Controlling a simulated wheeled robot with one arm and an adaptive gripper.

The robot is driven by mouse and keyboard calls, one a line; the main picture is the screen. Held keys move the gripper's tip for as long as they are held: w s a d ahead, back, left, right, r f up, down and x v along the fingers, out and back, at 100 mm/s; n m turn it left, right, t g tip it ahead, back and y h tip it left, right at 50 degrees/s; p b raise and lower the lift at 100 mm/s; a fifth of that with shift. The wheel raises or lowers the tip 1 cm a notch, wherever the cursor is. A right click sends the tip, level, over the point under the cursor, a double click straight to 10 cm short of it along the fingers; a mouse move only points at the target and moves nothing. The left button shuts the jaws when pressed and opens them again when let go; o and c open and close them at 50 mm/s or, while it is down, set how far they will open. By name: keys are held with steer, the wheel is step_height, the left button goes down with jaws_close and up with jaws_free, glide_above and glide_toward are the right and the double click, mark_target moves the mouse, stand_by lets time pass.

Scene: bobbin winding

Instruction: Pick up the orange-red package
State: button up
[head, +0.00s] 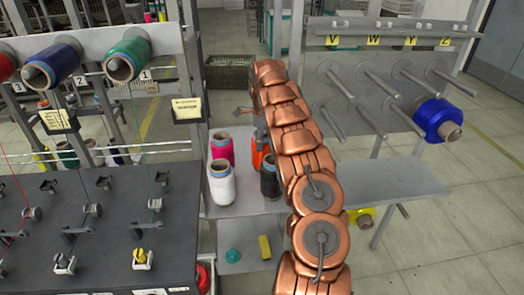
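The orange-red package (257,160) stands on the light grey shelf, behind the black package. My copper-coloured arm hides its right side, and only a narrow orange-red strip shows. My gripper (246,113) shows only in small part, at the far end of my arm, above and slightly left of the orange-red package in the picture. Its fingers are small and mostly hidden by the arm, so I cannot tell whether they are open or touch anything.
A pink package (222,147), a white package (222,184) and a black package (269,181) stand close by on the shelf (240,205). A peg rack (375,100) at right holds a blue package (437,119). The winding machine (95,225) fills the left.

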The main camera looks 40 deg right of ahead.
steer(key=shift+f, duration=0.1)
steer(key=c, duration=1.5)
